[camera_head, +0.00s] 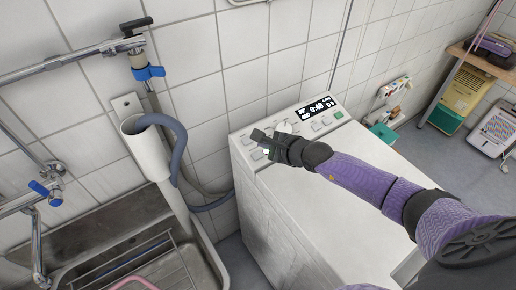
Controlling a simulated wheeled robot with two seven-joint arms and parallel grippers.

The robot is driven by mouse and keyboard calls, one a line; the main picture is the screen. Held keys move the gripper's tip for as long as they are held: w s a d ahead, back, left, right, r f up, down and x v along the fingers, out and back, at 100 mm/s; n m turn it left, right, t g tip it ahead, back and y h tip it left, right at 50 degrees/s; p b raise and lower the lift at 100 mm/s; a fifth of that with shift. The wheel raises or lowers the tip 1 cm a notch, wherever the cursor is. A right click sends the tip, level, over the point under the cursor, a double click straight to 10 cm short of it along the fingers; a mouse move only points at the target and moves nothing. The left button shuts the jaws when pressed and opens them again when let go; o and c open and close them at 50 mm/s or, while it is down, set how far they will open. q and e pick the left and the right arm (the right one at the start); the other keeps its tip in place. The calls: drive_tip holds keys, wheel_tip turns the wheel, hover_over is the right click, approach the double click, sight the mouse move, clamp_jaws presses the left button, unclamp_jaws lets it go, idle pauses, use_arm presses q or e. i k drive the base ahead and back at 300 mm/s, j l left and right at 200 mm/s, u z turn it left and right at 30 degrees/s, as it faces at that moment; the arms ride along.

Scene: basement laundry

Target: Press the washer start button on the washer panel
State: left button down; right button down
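The white washer (285,225) stands against the tiled wall, with its control panel (289,127) along the back of its top. The panel has a lit dark display (317,107), a pale knob, several small pale buttons and a green button (339,115) at its right end. My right arm reaches in from the right across the washer top. My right gripper (259,143) is over the left end of the panel, left of the display and the green button, and hides part of the panel. Whether its dark fingers touch the panel is unclear. My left gripper is out of view.
A metal sink (130,262) with a wire rack is at the lower left. A grey drain hose (180,150) and taps are on the wall. A wooden shelf and yellow and white appliances stand at the far right. The grey floor right of the washer shows free room.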

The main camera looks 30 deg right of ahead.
sight(339, 115)
drive_tip(key=z, duration=1.55)
